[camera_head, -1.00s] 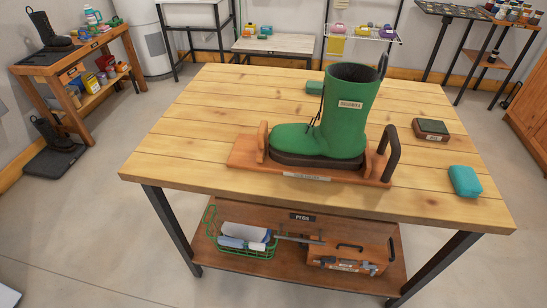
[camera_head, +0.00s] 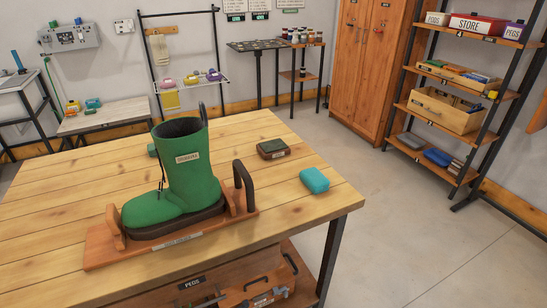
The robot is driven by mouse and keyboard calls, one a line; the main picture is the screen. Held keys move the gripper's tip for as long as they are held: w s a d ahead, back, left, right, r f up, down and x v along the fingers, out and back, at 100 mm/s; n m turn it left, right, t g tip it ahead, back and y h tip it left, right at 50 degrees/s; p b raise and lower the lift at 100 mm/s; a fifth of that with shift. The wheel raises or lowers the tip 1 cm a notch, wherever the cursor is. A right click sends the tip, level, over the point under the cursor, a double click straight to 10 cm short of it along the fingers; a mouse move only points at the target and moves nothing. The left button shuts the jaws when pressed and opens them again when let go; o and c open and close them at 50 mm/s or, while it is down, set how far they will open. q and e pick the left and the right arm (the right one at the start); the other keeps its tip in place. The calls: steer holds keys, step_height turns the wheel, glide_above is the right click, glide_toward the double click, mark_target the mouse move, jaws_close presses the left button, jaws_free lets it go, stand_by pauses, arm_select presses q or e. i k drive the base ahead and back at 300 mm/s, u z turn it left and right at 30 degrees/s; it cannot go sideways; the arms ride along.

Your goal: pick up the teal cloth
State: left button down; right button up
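The teal cloth (camera_head: 314,180) is a small folded, rounded bundle. Neither of my grippers shows in the head view.
A green boot (camera_head: 187,170) stands in a wooden holder (camera_head: 105,255) with a dark handle, left of the cloth. A lower shelf holds a wooden toolbox (camera_head: 262,292). A shelf rack (camera_head: 443,130) and a wooden cabinet (camera_head: 365,60) stand behind. The floor right of the table is clear.

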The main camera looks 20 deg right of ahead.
mark_target(313, 179)
steer(key=k, duration=1.25)
steer(key=z, duration=0.65)
steer(key=i, duration=0.5)
steer(key=z, duration=0.65)
steer(key=i, duration=0.9)
steer(key=u, duration=0.65)
steer(key=i, duration=0.65)
steer(key=u, duration=0.6)
